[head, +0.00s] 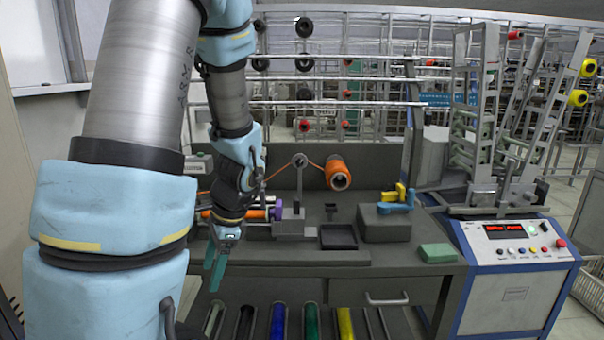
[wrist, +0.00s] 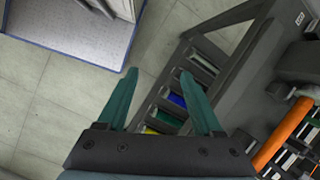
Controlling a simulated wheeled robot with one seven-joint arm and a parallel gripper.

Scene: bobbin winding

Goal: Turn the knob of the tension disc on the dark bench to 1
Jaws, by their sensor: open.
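The dark bench (head: 410,268) stands in front of me. On it, a thin grey post on a block (head: 291,229) carries a small round disc (head: 299,160), with orange thread running over it; this looks like the tension disc. Its knob and any numbers are too small to make out. My gripper (head: 214,268) is open and empty. It points down at the bench's front left edge, left of and below the disc and apart from it. In the wrist view my gripper (wrist: 159,76) has its fingers spread over the floor and lower rack; the disc is not in that view.
A black tray (head: 338,238), a grey block (head: 384,224) with yellow and blue pieces, and a green block (head: 437,253) lie to the right. A control box (head: 515,270) stands beside the bench. Colored tubes (head: 312,322) lie below.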

